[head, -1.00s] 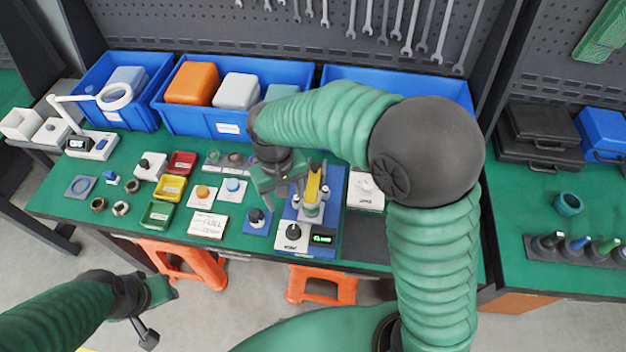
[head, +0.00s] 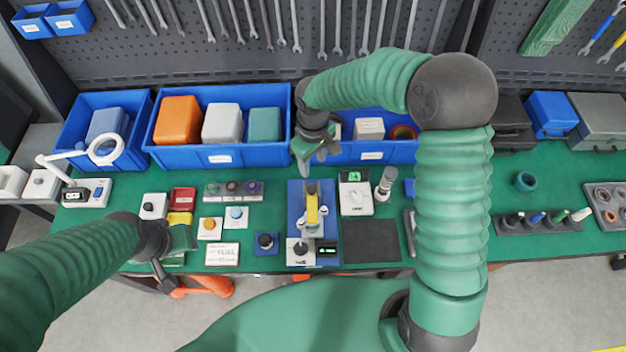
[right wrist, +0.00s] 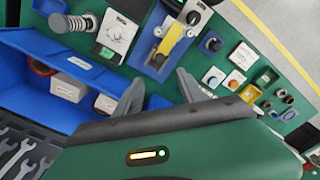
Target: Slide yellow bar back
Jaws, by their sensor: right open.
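The yellow bar (head: 312,208) is on a blue-based test fixture (head: 295,200) at the middle of the green bench, its length running front to back. It also shows in the right wrist view (right wrist: 176,42), beyond my fingers. My right gripper (head: 318,160) is open and empty, behind the bar, near the front wall of the blue bins and apart from the bar. Its two spread fingers show in the right wrist view (right wrist: 160,88). My left gripper (head: 172,262) hangs over the front left edge of the bench; its jaw opening is not clear.
Blue bins (head: 220,155) with coloured boxes line the back under hanging wrenches. A white device with a green display (head: 356,195) stands right of the fixture, a black mat (head: 371,242) in front of it. Small trays and buttons (head: 210,228) lie left.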

